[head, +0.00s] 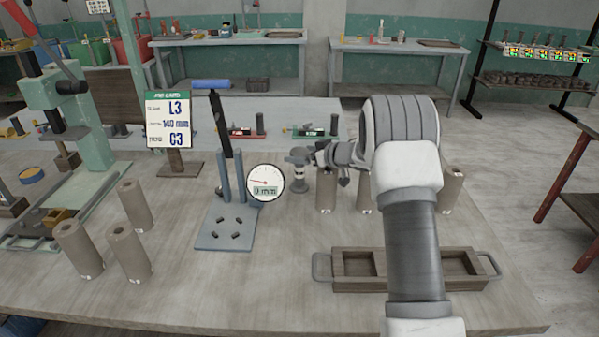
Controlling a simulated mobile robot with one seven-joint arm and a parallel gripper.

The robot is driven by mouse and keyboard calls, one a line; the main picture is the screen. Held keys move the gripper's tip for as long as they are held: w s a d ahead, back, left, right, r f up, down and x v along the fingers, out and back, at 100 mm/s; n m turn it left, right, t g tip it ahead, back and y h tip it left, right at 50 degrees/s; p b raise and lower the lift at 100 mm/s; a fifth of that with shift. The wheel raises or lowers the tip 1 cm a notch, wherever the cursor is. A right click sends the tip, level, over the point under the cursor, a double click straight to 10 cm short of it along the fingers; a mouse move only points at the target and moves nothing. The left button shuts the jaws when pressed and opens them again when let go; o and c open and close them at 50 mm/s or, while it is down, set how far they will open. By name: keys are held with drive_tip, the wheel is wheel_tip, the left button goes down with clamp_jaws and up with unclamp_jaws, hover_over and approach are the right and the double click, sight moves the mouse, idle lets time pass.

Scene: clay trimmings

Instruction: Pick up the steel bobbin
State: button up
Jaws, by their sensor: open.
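A grey metal spool, which looks like the steel bobbin (299,172), stands upright on the table just right of the round dial. It has a wide flange at top and bottom and a narrower middle. My gripper (324,163) is open, close to the bobbin's right side in the picture. The fingers are small and dark here, and I cannot tell whether one touches the bobbin. My arm comes in from the lower right and hides part of the table.
A dial gauge (265,183) and a stand with upright posts (225,232) are left of the bobbin. Clay cylinders (325,192) stand behind my arm, others (135,205) at left. A wooden tray (350,285) lies in front. A card (168,118) stands behind.

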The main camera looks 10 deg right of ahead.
drive_tip(key=shift+c, duration=0.2)
clamp_jaws()
drive_tip(key=shift+r, duration=0.1)
idle(0.4)
